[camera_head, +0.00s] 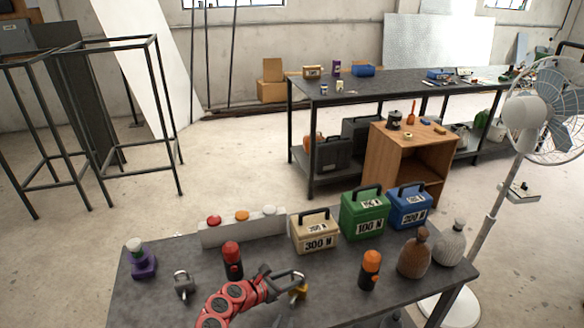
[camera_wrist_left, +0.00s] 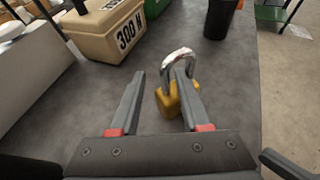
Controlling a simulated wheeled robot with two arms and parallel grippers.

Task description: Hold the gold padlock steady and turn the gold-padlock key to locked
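The gold padlock (camera_head: 303,291) is on the dark table, mostly hidden by my left gripper (camera_head: 297,282) in the head view. In the left wrist view the gold padlock (camera_wrist_left: 166,102) shows its gold body and grey shackle. My left gripper (camera_wrist_left: 156,76) is open there, with its right finger crossing in front of the padlock and the left finger clear of it. I cannot tell whether the right finger touches it. The key cannot be made out. A dark part at the bottom edge of the head view seems to be my right gripper (camera_head: 394,319); its fingers are unclear.
A silver padlock (camera_head: 184,285) stands at the left. A red-and-black cylinder (camera_head: 232,262) is behind my left arm. An orange-and-black cylinder (camera_head: 370,268) and a brown bottle (camera_head: 414,256) stand right. A beige 300 N box (camera_head: 313,234) and a green box (camera_head: 362,216) line the back.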

